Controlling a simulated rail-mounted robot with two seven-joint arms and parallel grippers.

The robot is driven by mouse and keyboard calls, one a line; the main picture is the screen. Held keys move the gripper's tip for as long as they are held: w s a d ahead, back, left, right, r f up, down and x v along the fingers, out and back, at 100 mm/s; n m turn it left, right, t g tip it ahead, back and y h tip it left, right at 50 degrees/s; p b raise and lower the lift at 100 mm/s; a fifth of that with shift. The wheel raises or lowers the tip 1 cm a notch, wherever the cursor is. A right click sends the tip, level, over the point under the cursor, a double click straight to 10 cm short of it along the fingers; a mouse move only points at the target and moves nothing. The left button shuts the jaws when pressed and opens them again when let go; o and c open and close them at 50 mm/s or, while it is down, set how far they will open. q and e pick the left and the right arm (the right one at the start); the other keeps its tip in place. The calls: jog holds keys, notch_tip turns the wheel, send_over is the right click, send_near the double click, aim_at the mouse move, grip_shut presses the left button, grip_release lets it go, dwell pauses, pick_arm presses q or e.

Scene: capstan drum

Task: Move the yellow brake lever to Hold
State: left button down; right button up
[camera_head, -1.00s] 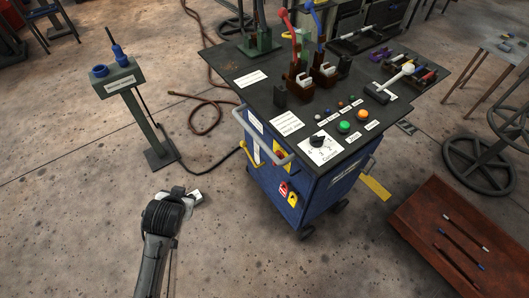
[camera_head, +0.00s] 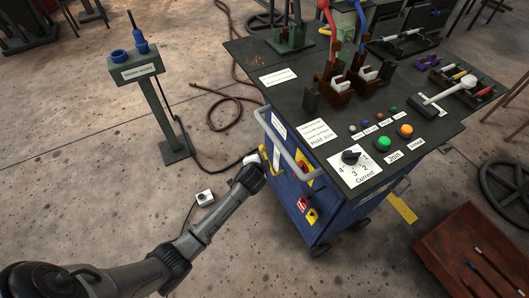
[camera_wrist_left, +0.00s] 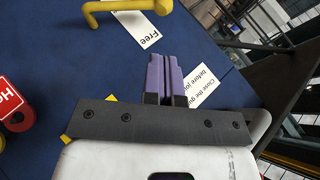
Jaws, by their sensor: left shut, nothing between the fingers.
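The yellow brake lever is at the top of the left wrist view (camera_wrist_left: 122,6), a bent bar on the blue cart side. It lies beside a white "Free" label (camera_wrist_left: 142,27). In the head view my left gripper (camera_head: 256,160) is beside the cart's left side and partly covers the lever area. My right gripper is not in view.
The blue cart (camera_head: 320,190) has a grey handle rail (camera_head: 290,160) near my left gripper. Its dark top carries a current dial (camera_head: 351,157) and buttons. A post with a blue-topped box (camera_head: 135,68) stands left, and a white box (camera_head: 204,198) lies on the floor.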

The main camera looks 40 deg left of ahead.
aim_at(262, 149)
pick_arm(q)
jog(key=b+x, duration=0.4)
jog(key=x, duration=0.2)
jog(key=b+x, duration=0.4)
jog(key=x, duration=0.2)
jog(key=shift+a+f, duration=0.1)
jog(key=shift+a, duration=0.2)
jog(key=shift+w+a+f+b, duration=0.2)
jog(key=shift+w+b, duration=0.2)
